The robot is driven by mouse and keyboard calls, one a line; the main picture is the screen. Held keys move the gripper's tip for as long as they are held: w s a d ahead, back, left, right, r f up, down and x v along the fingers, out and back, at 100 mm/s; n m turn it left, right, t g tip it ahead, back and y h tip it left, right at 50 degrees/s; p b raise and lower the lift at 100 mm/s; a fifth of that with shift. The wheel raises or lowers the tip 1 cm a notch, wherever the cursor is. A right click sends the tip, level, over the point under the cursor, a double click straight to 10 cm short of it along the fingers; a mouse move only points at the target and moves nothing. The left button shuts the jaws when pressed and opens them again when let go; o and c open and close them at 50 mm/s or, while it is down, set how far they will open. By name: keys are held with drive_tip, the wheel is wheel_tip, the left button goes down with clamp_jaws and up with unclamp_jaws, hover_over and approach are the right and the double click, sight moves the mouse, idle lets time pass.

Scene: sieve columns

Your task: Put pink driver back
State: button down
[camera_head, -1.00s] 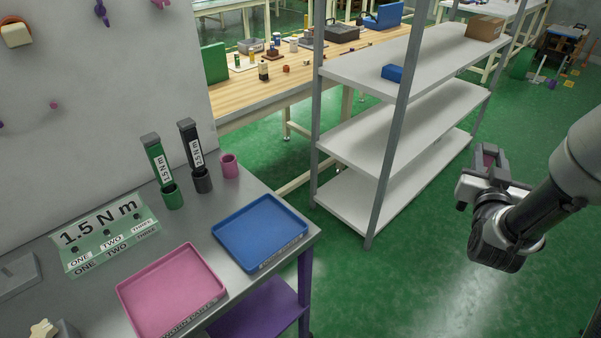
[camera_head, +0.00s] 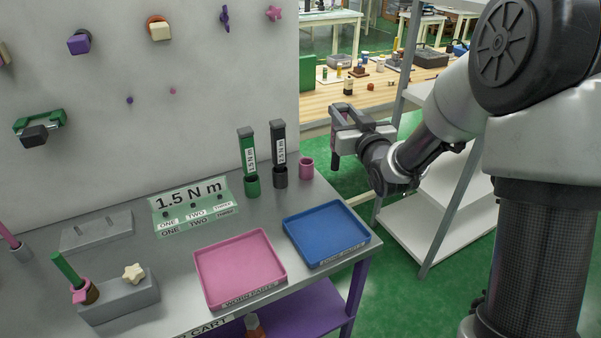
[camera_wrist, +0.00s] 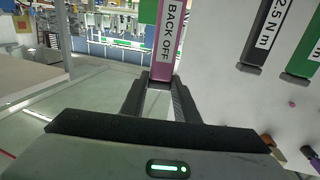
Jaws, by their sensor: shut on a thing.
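The pink driver (camera_wrist: 168,38), labelled "BACK OFF", is between the fingers of my gripper (camera_wrist: 160,88) in the wrist view, with its upper end cut off by the frame. In the head view my gripper (camera_head: 344,136) is shut on it, above and to the right of the pink cup (camera_head: 306,168); the driver is mostly hidden there. The pink cup stands empty-looking at the cart's back right corner. Beside it, the black 2.5 N m driver (camera_head: 278,145) stands in a dark cup and the green 1.5 N m driver (camera_head: 247,150) in a green cup.
A blue tray (camera_head: 326,234) and a pink tray (camera_head: 240,268) lie on the grey cart top. A 1.5 N m sign (camera_head: 192,207) stands behind them. A pegboard wall (camera_head: 190,100) rises behind, and a white shelf rack (camera_head: 440,205) stands to the right.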

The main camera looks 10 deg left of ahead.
drive_tip(key=w+a+r+n+g+y, duration=0.2)
drive_tip(key=a+r+n+y, duration=0.15)
drive_tip(key=a+r, duration=0.35)
wheel_tip(320, 180, down, 11)
drive_tip(key=a+b, duration=0.1)
drive_tip(key=shift+w+m, duration=0.15)
drive_tip(key=shift+m, duration=0.3)
drive_tip(key=c, duration=1.4)
unclamp_jaws()
drive_tip(key=shift+a+r, duration=0.1)
